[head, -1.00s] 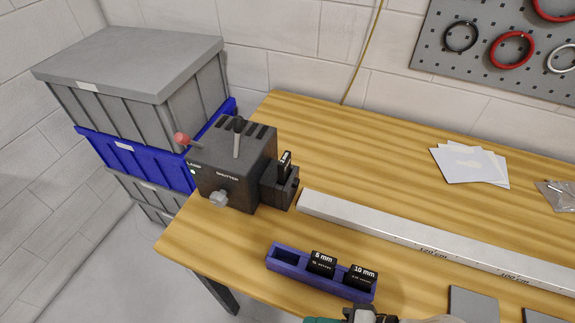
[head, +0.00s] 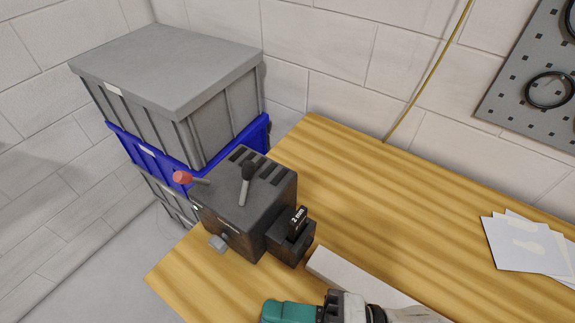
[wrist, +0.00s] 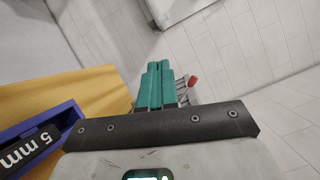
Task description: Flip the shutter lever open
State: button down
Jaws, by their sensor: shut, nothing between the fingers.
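A dark box (head: 262,228) stands at the table's left corner in the head view. The shutter lever (head: 244,190) rises from its top, with a grey shaft and a black knob, leaning slightly right. A second lever with a red knob (head: 181,177) sticks out at the box's left; its red tip also shows in the wrist view (wrist: 193,80). My gripper (head: 272,312), with teal fingers, is at the bottom of the head view, in front of the box and apart from it. In the wrist view the fingers (wrist: 158,68) are shut and empty, hiding most of the box.
A holder with a "2 mm" slide (head: 297,222) is on the box's right side. A pale rail (head: 340,272) starts beside it, partly behind my arm. Grey and blue crates (head: 190,105) stand left. A blue rack (wrist: 62,125) with a "5 mm" block shows in the wrist view. White sheets (head: 520,243) lie right.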

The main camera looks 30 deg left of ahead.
aim_at(249, 168)
jog(key=i, duration=0.9)
